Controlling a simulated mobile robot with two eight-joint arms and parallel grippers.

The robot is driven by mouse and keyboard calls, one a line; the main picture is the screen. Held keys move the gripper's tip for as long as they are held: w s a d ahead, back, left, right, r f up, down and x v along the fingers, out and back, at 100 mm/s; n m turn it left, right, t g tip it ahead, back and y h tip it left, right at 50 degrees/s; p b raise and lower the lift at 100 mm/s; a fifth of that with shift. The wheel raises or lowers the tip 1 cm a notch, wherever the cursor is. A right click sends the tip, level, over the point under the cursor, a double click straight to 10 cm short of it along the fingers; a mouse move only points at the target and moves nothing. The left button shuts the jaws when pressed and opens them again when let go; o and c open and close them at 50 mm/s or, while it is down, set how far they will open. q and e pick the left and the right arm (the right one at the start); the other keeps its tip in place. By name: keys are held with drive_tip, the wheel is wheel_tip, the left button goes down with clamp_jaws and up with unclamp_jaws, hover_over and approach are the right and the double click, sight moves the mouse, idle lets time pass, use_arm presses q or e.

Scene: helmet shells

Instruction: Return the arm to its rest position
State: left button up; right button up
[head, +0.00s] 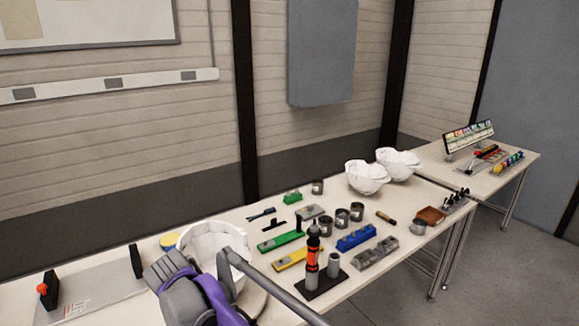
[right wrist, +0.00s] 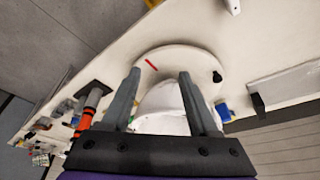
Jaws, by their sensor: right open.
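My right gripper (right wrist: 160,78) is open, with its two grey fingers apart in the right wrist view. A white helmet shell (right wrist: 163,104) shows beyond and between the fingers; I cannot tell if they touch it. The shell sits on a round white base (right wrist: 195,55). In the head view this shell (head: 215,238) stands at the near left of the table, partly hidden behind my purple and grey right arm. My left gripper is not in view.
The long white table (head: 375,225) holds two more white shells (head: 366,177) (head: 398,163), several dark cups (head: 341,217), a blue block (head: 356,238), a green block (head: 281,242) and an upright orange-black tool (head: 313,245). A grey panel (head: 100,290) lies at left. A second table (head: 470,180) stands at the back right.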

drive_tip(key=s+d, duration=0.4)
drive_tip(key=d, duration=0.8)
drive_tip(key=s+d, duration=0.4)
drive_tip(key=d, duration=0.8)
drive_tip(key=s+d+f, duration=0.4)
drive_tip(key=s+d, duration=0.2)
drive_tip(key=s, duration=0.1)
drive_tip(key=s+d+f+n+t, duration=0.1)
drive_tip(key=s+d+f, duration=0.3)
drive_tip(key=s+d, duration=0.3)
drive_tip(key=shift+s+f+n+t+y, duration=0.3)
drive_tip(key=shift+d, duration=0.1)
